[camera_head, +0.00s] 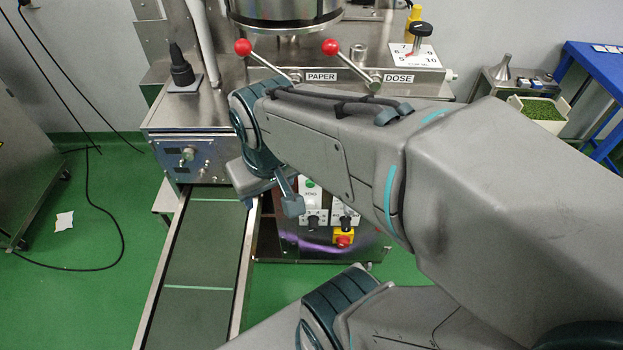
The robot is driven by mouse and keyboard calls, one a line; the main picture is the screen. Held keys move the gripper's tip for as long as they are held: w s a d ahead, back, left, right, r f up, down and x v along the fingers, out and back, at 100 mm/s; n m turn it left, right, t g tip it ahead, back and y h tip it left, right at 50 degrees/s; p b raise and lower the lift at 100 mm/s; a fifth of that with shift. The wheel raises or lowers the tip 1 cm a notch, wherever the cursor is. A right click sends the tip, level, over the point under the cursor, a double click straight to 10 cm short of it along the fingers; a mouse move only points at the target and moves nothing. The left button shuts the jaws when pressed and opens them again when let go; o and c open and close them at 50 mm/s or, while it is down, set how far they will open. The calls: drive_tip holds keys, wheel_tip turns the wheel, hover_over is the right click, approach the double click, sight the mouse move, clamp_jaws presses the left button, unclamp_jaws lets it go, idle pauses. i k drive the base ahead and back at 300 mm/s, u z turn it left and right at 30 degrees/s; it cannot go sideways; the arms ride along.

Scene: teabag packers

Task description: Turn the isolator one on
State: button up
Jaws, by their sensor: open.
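The control panel (300,245) is on the front of the steel machine, below the levers. Two black rotary knobs on white plates show on it, a left knob (314,221) and a right knob (346,221). Their markings are too small to read, so I cannot tell which is isolator one or how either is set. My gripper (268,201) is open and empty, left of the knobs and apart from them in the picture. My arm hides the panel's upper right part.
A red stop button (343,240) on a yellow box sits just below the knobs. A green button (310,183) is above them. A conveyor (205,240) runs along the left. Two red-balled levers marked PAPER (243,47) and DOSE (331,47) stick out above my arm.

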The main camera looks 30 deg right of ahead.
sight(343, 241)
drive_tip(key=u, duration=1.3)
drive_tip(key=k, duration=1.55)
drive_tip(key=z, duration=1.2)
drive_tip(key=i, duration=0.5)
drive_tip(key=z, duration=0.05)
